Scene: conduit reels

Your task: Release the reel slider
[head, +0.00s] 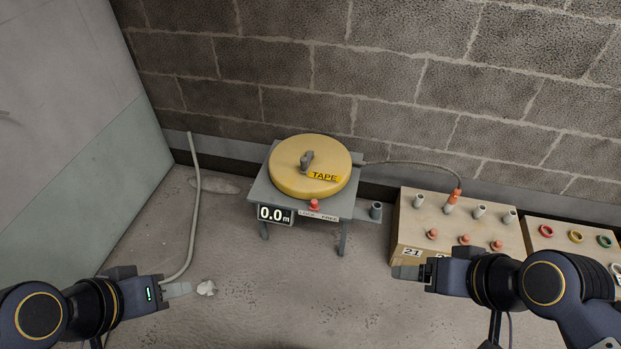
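The yellow tape reel (302,172) lies flat on a grey stand (262,191) by the wall, with a dark crank handle on top. A small red slider knob (314,204) sits at the stand's front edge, just above a white plate marked LOCK and FREE (325,217). The knob is towards the LOCK end. My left gripper (178,290) is at lower left, well short of the stand, with nothing visible in it. My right gripper (407,272) is at lower right, in front of the wooden box, also apart from the slider. The finger gaps of both are not clear.
A display (274,214) on the stand reads 0.0 m. A wooden box (408,238) with grey tubes and red knobs stands right, a cable (415,165) running to it from the reel. Another box (540,228) holds coloured rings. Floor before the stand is clear.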

